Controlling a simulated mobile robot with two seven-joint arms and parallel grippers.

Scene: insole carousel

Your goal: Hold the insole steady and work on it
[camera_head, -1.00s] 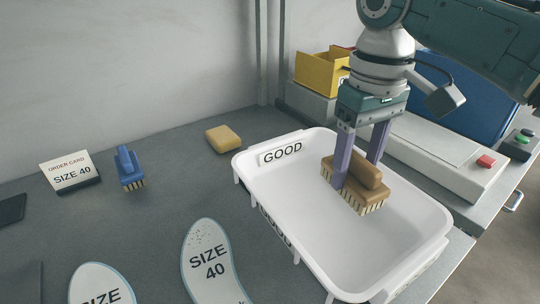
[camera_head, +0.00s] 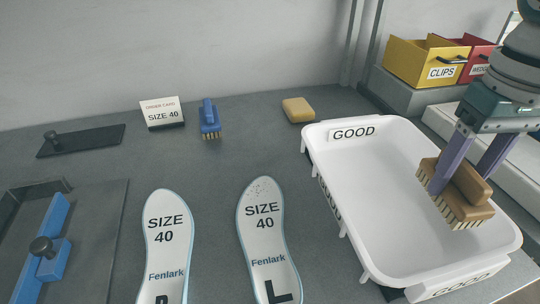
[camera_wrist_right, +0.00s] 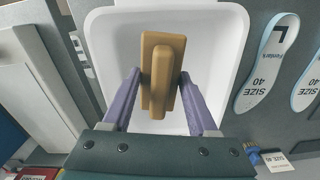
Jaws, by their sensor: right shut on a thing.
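My right gripper (camera_head: 464,180) is shut on a brown wooden brush (camera_head: 470,196) with pale bristles facing down. It holds the brush over the right side of the white tray marked GOOD (camera_head: 375,262). The wrist view shows the brush (camera_wrist_right: 162,78) between the two purple fingers (camera_wrist_right: 161,92). Two white SIZE 40 insoles lie flat on the bench. The one marked L (camera_head: 266,242) has dark specks at its toe. The other insole (camera_head: 166,245) is left of it, its lower end cut off by the frame. No gripper touches either insole. My left gripper is out of view.
A fixture with a blue bar (camera_head: 52,225) and black knob is at left, near a dark plate (camera_head: 85,142). An order card (camera_head: 162,113), blue brush (camera_head: 209,120) and yellow block (camera_head: 298,110) stand at the back. A yellow CLIPS bin (camera_head: 425,62) is at back right.

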